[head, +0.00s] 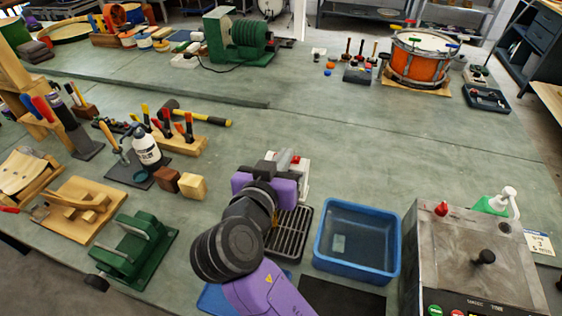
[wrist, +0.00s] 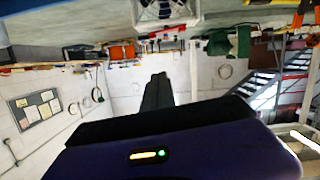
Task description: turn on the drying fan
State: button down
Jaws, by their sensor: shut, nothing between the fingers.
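A white unit with a red part on top, which looks like the drying fan (head: 304,181), stands on the bench just behind and right of my gripper (head: 284,158) in the head view. My wrist hides much of it. At the top edge of the wrist view a white housing with a dark grille, likely the same fan (wrist: 180,18), is partly cut off. My gripper shows there as dark fingers together (wrist: 158,78), shut and empty. I cannot tell whether the fingers touch the fan or whether it is running.
A black slatted rack (head: 290,232) lies in front of the fan. A blue basin (head: 388,255) and a steel machine with a lid (head: 470,250) stand to the right. Wooden blocks (head: 192,187) are at left. The bench behind the fan (head: 330,130) is clear.

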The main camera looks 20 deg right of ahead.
aim_at(293, 160)
jog(key=w+d+f+p, duration=0.1)
jog(key=w+d+f, duration=0.2)
jog(key=w+f, duration=0.1)
jog(key=shift+d+f+p, duration=0.3)
jog(key=shift+f, duration=0.4)
jog(key=shift+s+f, duration=0.1)
